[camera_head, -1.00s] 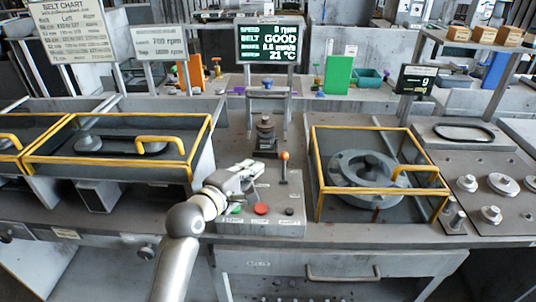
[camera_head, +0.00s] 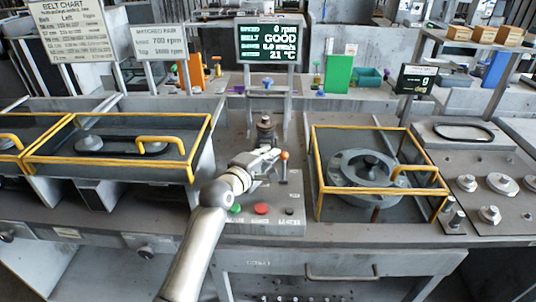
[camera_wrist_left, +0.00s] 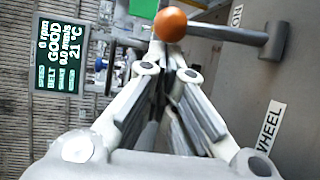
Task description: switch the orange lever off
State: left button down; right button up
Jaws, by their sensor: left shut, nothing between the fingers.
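The lever with an orange ball knob (camera_head: 284,155) stands on the grey control box (camera_head: 262,226) in the middle of the bench. My left gripper (camera_head: 272,154) is just left of the knob, its fingertips close to it. In the left wrist view, the orange knob (camera_wrist_left: 170,24) is at the fingertips of my left gripper (camera_wrist_left: 168,52), and its rod runs right to a dark crosspiece. The fingers are shut with nothing between them. I cannot tell whether they touch the knob. My right gripper does not show.
A green button (camera_head: 235,208) and a red button (camera_head: 261,208) sit on the box front. Yellow-framed guards (camera_head: 118,180) (camera_head: 380,190) flank the box. A display (camera_head: 270,43) behind reads 0 rpm, GOOD, 21 °C.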

pick_arm(q)
jog(key=shift+s+b, duration=0.15)
jog(key=shift+b, duration=0.3)
jog(key=shift+r+t, duration=0.1)
jog(key=shift+t, duration=0.2)
jog(key=shift+s, duration=0.1)
jog(key=shift+s+m+t+h+b, duration=0.2)
jog(key=shift+m+t+h+b, duration=0.15)
jog(key=shift+b, duration=0.3)
